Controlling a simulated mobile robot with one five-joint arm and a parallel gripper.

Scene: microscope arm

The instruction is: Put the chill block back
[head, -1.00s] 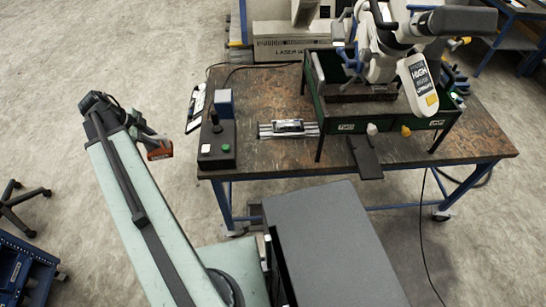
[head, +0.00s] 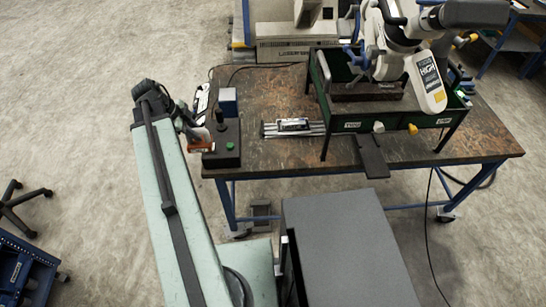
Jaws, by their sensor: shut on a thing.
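My gripper (head: 188,128) hangs at the left edge of the workbench, beside the black control box. It is shut on a small reddish block (head: 199,139), which I take to be the chill block. The block shows just left of the control box; I cannot tell whether they touch. My arm partly hides the fingers. The blue-grey cube (head: 228,100) stands behind the control box on the bench.
The black control box (head: 222,150) has a stick and a green button. A silver rail fixture (head: 293,128) lies mid-bench. A green-sided stand (head: 397,123) under the white microscope arm (head: 428,80) fills the right. Bare bench (head: 270,155) shows in front of the rail.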

